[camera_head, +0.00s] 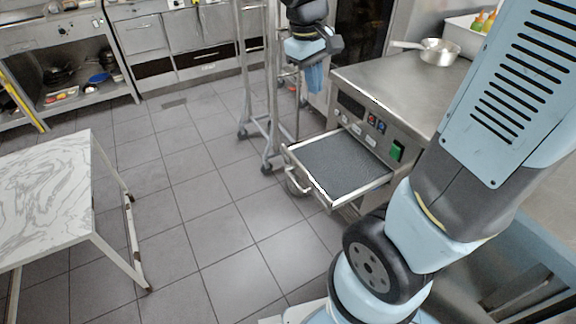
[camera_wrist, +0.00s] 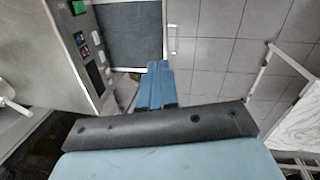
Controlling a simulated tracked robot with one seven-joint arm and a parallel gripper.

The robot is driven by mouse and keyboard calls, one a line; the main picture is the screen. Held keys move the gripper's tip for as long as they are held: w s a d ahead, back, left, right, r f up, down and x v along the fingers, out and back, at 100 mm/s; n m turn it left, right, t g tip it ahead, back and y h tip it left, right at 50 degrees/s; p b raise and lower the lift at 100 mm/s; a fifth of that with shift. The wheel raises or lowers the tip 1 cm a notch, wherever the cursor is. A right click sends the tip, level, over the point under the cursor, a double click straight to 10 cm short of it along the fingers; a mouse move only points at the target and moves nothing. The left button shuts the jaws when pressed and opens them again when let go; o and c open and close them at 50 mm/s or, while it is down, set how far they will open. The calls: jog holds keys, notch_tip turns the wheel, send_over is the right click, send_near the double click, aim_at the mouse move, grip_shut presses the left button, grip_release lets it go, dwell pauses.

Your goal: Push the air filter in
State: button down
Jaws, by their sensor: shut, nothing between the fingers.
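The air filter (camera_head: 342,166) is a flat dark grey panel in a pale metal frame. It sticks out like a drawer from the front of the steel machine (camera_head: 425,85). A bar handle (camera_head: 297,182) is on its outer edge. In the wrist view the filter (camera_wrist: 130,32) lies at the top, with its handle (camera_wrist: 172,38) at its right edge. My gripper (camera_head: 314,78) is shut and empty, with its blue fingers pointing down. It is above and beyond the filter in the head view, apart from it. Its fingers (camera_wrist: 156,84) also show in the wrist view.
A wheeled metal rack (camera_head: 270,90) stands close behind the filter. A pan (camera_head: 437,51) sits on the machine. A marble-topped table (camera_head: 45,190) is at the left. The tiled floor between table and filter is clear.

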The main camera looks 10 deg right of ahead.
jog(key=w+a+f+n+h, duration=0.3)
jog(key=w+a+f+h, duration=0.1)
jog(key=f, duration=0.6)
jog(key=w+a+f+n+g+h, duration=0.1)
jog(key=w+a+f+n+h, duration=0.25)
jog(key=f, duration=0.55)
jog(key=w+a+f+n+h, duration=0.4)
jog(key=a+f, duration=0.1)
jog(key=f, duration=0.5)
jog(key=n+t+h, duration=0.4)
jog(key=n+t, duration=0.1)
jog(key=n, duration=0.1)
send_near(295, 162)
jog(key=x, duration=0.6)
jog(key=shift+d+r, duration=0.1)
jog(key=shift+d, duration=0.25)
jog(key=shift+d, duration=0.15)
